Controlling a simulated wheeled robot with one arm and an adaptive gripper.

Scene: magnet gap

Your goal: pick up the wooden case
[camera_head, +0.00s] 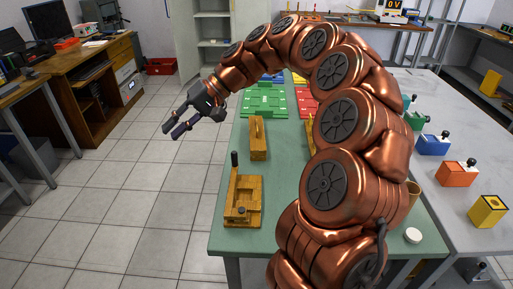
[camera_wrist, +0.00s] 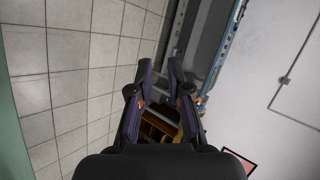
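A wooden case (camera_head: 258,140), a narrow upright yellow-brown box, appears to be the one on the green table (camera_head: 225,238) near its left edge. A wooden stand with a dark upright handle (camera_head: 243,205) is nearer to me on the same table. Another wooden piece (camera_head: 309,138) is mostly hidden behind my arm. My gripper (camera_head: 170,125) is out over the floor, left of the table and the case. Its dark fingers are apart with nothing between them. In the wrist view the gripper (camera_wrist: 160,67) also shows spread, empty fingers. The case is not clearly visible there.
Green and red boards (camera_head: 265,100) lie farther back on the table. A white round lid (camera_head: 413,235) is at the front right. A grey table (camera_head: 455,215) on the right holds several coloured boxes. The tiled floor on the left is clear up to a wooden desk (camera_head: 90,80).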

